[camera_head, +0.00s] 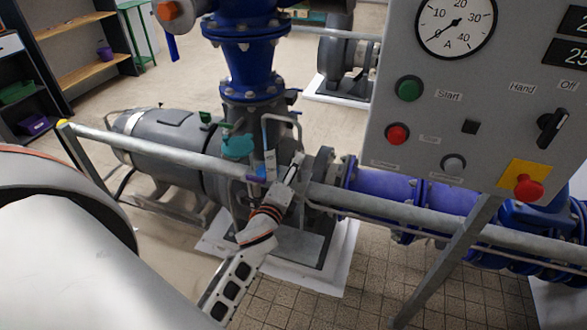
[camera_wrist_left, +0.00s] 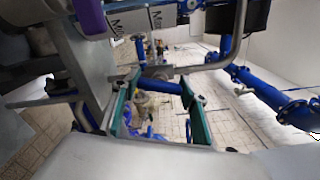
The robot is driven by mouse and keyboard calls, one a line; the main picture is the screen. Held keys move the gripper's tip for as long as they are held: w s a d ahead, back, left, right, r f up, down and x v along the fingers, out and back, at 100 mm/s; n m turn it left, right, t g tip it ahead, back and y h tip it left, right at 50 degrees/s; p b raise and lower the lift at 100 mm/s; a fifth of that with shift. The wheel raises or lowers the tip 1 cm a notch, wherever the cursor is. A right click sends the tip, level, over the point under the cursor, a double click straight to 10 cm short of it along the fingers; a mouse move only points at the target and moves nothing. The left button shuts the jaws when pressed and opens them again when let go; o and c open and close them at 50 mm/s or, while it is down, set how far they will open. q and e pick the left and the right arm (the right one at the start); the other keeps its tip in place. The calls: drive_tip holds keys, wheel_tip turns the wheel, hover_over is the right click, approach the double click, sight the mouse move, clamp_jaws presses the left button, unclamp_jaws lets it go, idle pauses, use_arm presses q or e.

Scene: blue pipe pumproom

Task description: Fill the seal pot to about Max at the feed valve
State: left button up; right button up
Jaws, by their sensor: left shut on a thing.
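The seal pot (camera_head: 270,163) stands beside the pump, small and partly hidden by the rail in the head view. In the left wrist view its white label (camera_wrist_left: 128,22) shows turned lettering that seems to read Max, with another marking beside it. The liquid level cannot be made out. My left gripper (camera_head: 291,172) reaches in from below, beside the pot. My right gripper is not in view.
A grey rail (camera_head: 170,147) crosses in front of the pump motor (camera_head: 160,140). The control panel (camera_head: 450,120), with an ammeter (camera_head: 456,24) and buttons, stands at right. Blue pipes (camera_head: 385,190) run behind the rail. Shelves (camera_head: 75,40) stand back left. Tiled floor is open below.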

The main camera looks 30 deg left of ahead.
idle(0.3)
use_arm(q)
drive_tip(key=o, duration=1.1)
drive_tip(key=shift+v, duration=3.75)
